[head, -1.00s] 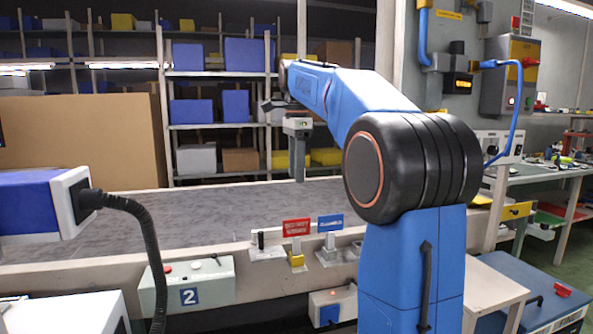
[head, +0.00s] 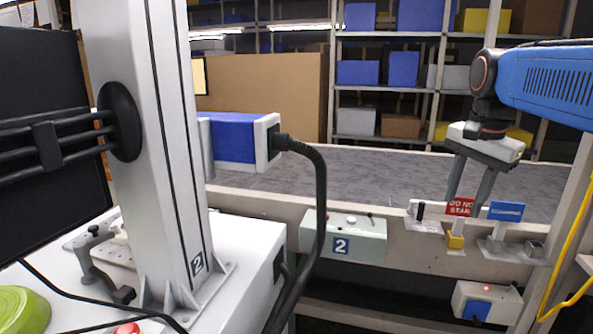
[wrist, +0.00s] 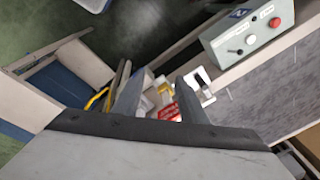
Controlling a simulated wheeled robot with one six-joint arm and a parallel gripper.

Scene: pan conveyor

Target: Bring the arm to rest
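My gripper (head: 466,199) hangs from the end of my blue arm (head: 550,80) at the right of the head view. Its two grey fingers point down and stand apart, with nothing held between them. In the head view they overlap the conveyor's front rail, beside a red sign (head: 460,207). The wrist view also shows the parted fingers (wrist: 160,80), with the red sign, white parts and yellow parts beyond them. I cannot tell from these views how far the fingertips are from the sign.
A grey conveyor bed (head: 375,180) runs behind the rail. A control box marked 2 (head: 343,236) and a blue sign (head: 506,211) are on its front. A white column (head: 160,140) and a blue-and-white unit with a black cable (head: 235,138) stand left. Shelves fill the back.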

